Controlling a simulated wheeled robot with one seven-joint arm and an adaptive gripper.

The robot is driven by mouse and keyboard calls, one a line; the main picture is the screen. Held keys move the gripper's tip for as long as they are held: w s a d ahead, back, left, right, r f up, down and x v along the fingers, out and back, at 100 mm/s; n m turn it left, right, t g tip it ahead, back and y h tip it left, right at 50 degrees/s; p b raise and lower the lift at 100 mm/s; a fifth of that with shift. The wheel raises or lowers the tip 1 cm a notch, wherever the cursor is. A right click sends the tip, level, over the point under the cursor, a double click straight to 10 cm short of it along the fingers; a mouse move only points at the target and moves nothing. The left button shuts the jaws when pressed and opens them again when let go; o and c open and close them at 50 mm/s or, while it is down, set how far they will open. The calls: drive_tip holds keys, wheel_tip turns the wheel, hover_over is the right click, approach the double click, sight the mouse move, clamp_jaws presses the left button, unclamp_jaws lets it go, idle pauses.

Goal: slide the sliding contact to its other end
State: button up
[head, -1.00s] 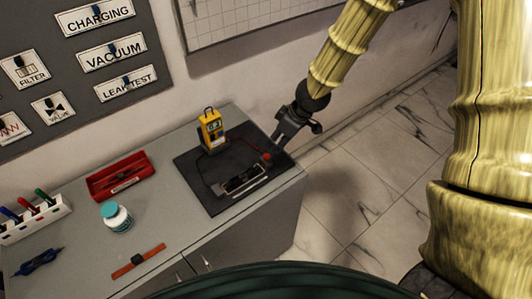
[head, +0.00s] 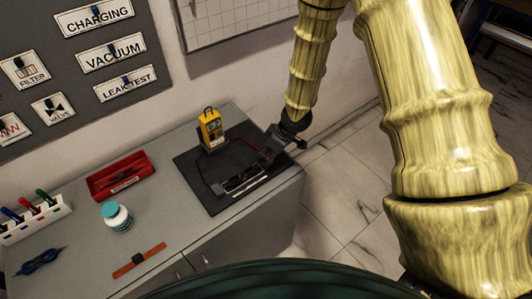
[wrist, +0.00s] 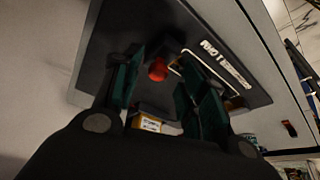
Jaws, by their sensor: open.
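The slide rig (head: 243,180), a dark bar with a pale scale strip, lies on the black mat (head: 219,205). The red knob (wrist: 157,69), seemingly the sliding contact, sits by the near end of the strip, between my two dark green fingers in the picture. My gripper (head: 268,154) is open, low over the right end of the rig, and hides the knob in the head view. I cannot tell whether a finger touches the knob.
A yellow meter (head: 211,130) stands at the back of the mat, with leads to the rig. The wall is close behind.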

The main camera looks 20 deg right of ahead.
drive_tip(key=shift+w+a+f, duration=0.1)
drive_tip(key=shift+f, duration=0.1)
drive_tip(key=shift+c, duration=0.2)
clamp_jaws()
